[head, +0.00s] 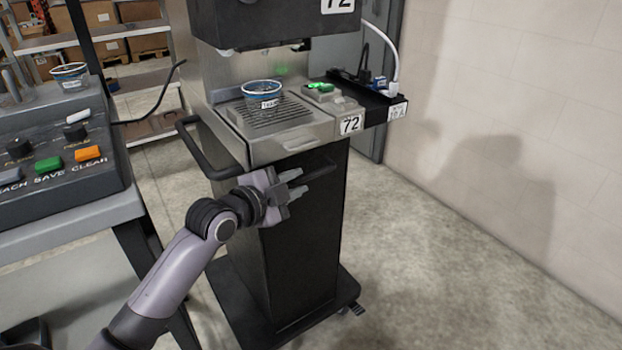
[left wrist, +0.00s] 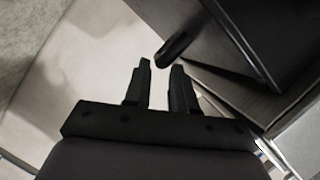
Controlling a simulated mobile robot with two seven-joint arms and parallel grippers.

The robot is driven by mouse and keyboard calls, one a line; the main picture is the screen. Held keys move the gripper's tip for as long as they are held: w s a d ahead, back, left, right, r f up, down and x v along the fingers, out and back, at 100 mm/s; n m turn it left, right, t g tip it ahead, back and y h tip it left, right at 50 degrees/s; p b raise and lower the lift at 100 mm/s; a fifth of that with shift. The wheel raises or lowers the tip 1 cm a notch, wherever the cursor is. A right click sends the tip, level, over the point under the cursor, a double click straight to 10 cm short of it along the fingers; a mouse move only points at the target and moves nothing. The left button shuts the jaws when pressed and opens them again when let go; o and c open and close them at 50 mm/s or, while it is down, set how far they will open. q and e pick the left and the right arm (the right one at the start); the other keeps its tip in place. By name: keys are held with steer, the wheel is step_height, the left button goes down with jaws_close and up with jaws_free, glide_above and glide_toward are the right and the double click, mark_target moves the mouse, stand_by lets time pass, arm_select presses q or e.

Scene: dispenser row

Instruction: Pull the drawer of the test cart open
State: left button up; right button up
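The test cart (head: 262,215) is a tall dark cabinet on a wheeled base, with a steel top marked 72. My left gripper (head: 296,184) is in front of this face, close to the handle. In the left wrist view the two fingers (left wrist: 158,80) are apart with nothing between them. The rounded end of the dark handle (left wrist: 177,48) shows just beyond the fingertips. Any contact cannot be told. My right gripper is out of view.
A cup (head: 262,95) stands on the cart's drip grate. A black side rail (head: 205,155) sticks out at the cart's left. A button console (head: 60,165) on a table stands at the left. A pale wall (head: 520,120) and clear floor lie to the right.

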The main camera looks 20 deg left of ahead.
mark_target(302, 180)
arm_select(q)
steer(key=shift+b+x, duration=0.35)
steer(key=shift+x, duration=2.05)
jaws_close()
